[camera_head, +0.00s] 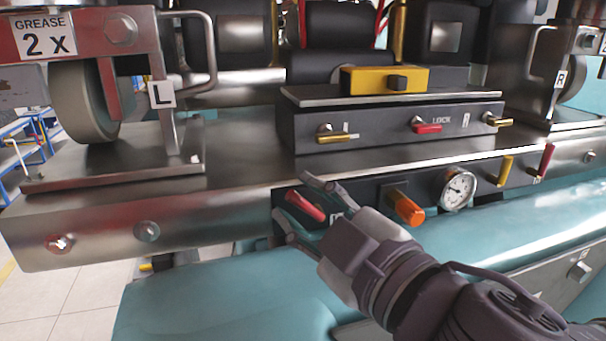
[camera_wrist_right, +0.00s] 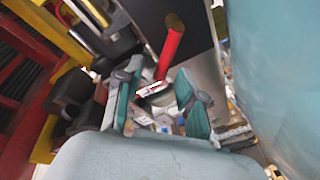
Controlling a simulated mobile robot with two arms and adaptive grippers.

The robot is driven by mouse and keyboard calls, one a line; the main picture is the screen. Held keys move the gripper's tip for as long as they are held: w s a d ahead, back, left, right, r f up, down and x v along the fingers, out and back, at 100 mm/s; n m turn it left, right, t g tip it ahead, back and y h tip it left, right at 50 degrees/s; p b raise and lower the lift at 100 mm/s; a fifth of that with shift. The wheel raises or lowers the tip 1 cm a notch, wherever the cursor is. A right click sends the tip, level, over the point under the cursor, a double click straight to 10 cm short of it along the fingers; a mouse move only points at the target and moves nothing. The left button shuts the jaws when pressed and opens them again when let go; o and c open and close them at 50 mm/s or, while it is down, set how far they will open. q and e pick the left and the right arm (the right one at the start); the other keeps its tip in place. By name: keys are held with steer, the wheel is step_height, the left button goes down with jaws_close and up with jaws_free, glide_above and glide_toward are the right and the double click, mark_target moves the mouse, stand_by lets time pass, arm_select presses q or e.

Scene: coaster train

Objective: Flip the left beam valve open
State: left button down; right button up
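A red valve handle (camera_head: 305,206) sits at the left end of the dark panel on the front of the steel beam, tilted down to the right. My right gripper (camera_head: 291,198) is open in front of it, with one finger above the handle and one to its lower left. In the right wrist view the red handle (camera_wrist_right: 170,50) points toward the gap between the open fingers (camera_wrist_right: 163,88). I cannot tell whether the fingers touch it. My left gripper is not in view.
Right of the handle on the panel are an orange knob (camera_head: 407,208), a round gauge (camera_head: 458,190), a yellow lever (camera_head: 505,171) and another red lever (camera_head: 546,160). A raised box (camera_head: 375,126) with small levers stands above. A teal surface (camera_head: 200,300) lies below.

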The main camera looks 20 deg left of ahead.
steer(key=shift+w+a+f, duration=0.1)
steer(key=shift+w+a, duration=0.3)
steer(key=shift+a, duration=0.1)
steer(key=shift+d, duration=0.1)
jaws_close()
steer(key=shift+s, duration=0.1)
steer(key=n, duration=0.2)
steer(key=f+n+h, duration=0.1)
steer(key=shift+s+a+n+p, duration=0.2)
steer(key=shift+a+n+p, duration=0.1)
steer(key=shift+a+p, duration=0.1)
steer(key=shift+s+a+f+n+h, duration=0.15)
steer(key=shift+f+n+h, duration=0.3)
steer(key=shift+n, duration=0.6)
steer(key=shift+a+f+n+h, duration=0.1)
steer(key=shift+f+n+h, duration=0.35)
steer(key=shift+n, duration=0.6)
steer(key=shift+f, duration=0.15)
